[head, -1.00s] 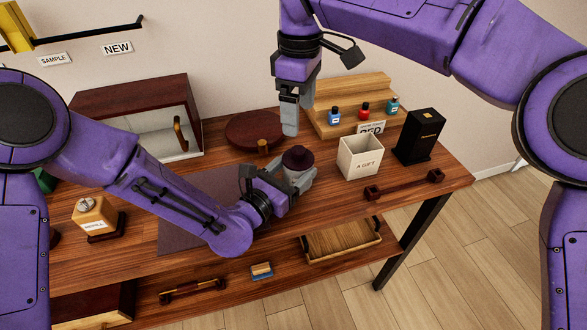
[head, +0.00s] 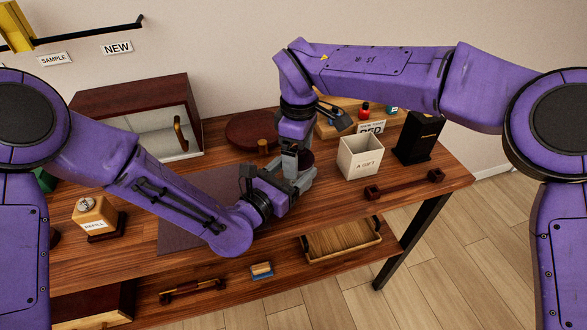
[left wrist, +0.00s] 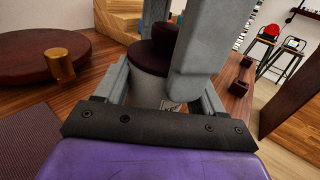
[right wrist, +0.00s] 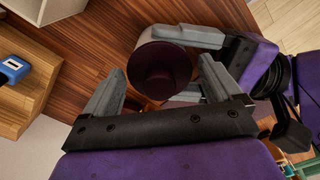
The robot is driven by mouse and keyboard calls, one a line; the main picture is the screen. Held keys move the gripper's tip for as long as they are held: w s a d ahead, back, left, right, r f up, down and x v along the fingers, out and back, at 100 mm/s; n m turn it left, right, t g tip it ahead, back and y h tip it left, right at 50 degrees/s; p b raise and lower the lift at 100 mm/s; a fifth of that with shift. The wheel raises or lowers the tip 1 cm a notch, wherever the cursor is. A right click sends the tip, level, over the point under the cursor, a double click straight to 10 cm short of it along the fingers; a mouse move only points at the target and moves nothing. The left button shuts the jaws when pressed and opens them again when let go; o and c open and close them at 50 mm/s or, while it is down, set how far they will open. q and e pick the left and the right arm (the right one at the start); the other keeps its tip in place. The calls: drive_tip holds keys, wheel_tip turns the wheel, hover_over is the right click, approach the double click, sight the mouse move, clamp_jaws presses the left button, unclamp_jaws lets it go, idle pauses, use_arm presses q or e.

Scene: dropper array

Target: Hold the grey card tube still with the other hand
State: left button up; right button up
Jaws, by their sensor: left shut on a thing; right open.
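The grey card tube (left wrist: 150,86) stands upright on the table with a dark maroon cap (right wrist: 160,70) on top. My left gripper (head: 296,184) is shut on the tube from the side; its fingers show on both sides of the tube in the left wrist view. My right gripper (head: 293,168) is open and points down over the cap. In the right wrist view its fingers (right wrist: 160,80) lie on either side of the cap, apart from each other. In the head view my right gripper hides most of the tube and cap.
A dark handled bar (head: 403,187) lies near the table's front edge. A round maroon board (head: 250,130) lies behind, and a wooden step stand (right wrist: 22,95) holds small bottles.

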use_arm(q)
drive_tip(key=shift+f, duration=0.2)
drive_tip(key=shift+s, duration=0.1)
use_arm(e)
drive_tip(key=c, duration=1)
drive_tip(key=shift+r, duration=0.7)
drive_tip(key=shift+r, duration=2)
drive_tip(key=shift+w+d+r, duration=0.65)
drive_tip(key=shift+w+d, duration=0.15)
drive_tip(key=shift+w, duration=0.25)
drive_tip(key=shift+w+d+r, duration=0.7)
drive_tip(key=shift+w+d, duration=0.15)
drive_tip(key=shift+w, duration=0.25)
drive_tip(key=shift+w+d+r, duration=0.65)
drive_tip(key=shift+w+d, duration=0.15)
drive_tip(key=shift+w, duration=0.25)
